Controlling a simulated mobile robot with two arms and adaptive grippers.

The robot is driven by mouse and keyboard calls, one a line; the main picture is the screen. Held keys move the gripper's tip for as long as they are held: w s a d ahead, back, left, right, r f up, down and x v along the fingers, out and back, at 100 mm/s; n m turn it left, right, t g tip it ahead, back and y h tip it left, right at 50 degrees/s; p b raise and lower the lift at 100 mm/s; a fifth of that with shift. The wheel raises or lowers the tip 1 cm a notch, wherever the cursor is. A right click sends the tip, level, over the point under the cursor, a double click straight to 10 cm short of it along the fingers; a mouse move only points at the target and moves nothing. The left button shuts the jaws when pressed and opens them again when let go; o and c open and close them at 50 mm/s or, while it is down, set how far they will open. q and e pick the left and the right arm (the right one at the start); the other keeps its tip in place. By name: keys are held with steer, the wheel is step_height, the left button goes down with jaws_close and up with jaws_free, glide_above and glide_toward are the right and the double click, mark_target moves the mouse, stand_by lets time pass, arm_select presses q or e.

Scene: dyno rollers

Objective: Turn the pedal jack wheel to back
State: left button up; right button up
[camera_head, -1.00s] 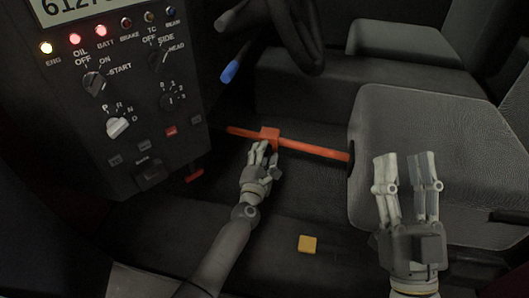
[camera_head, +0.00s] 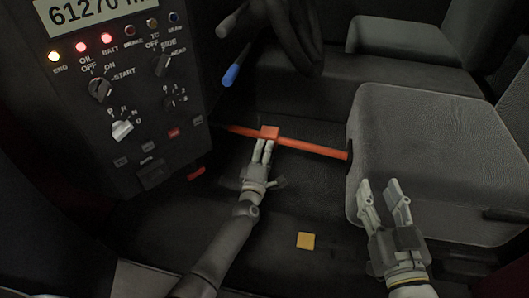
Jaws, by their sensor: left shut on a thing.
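An orange-red bar (camera_head: 308,147) runs across the footwell from the dark console to the grey seat. A small orange-red block (camera_head: 269,132), which looks like the wheel of the pedal jack, sits on the bar. My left gripper (camera_head: 264,148) reaches up from below. Its fingers are shut on the block's near side, and the fingertips partly cover its lower edge. Which way the block faces is too small to tell. My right gripper (camera_head: 381,186) is open and empty, fingers pointing up, in front of the seat.
A console (camera_head: 110,110) with lit lamps and knobs stands at the left. The seat (camera_head: 430,150) fills the right. A blue-tipped lever (camera_head: 231,75) and steering wheel are above the bar. A yellow square (camera_head: 305,240) lies on the floor between my arms.

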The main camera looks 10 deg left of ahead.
arm_select(q)
steer(key=shift+f, duration=0.1)
steer(key=o, duration=1)
steer(key=shift+s, duration=0.1)
steer(key=s, duration=1.2)
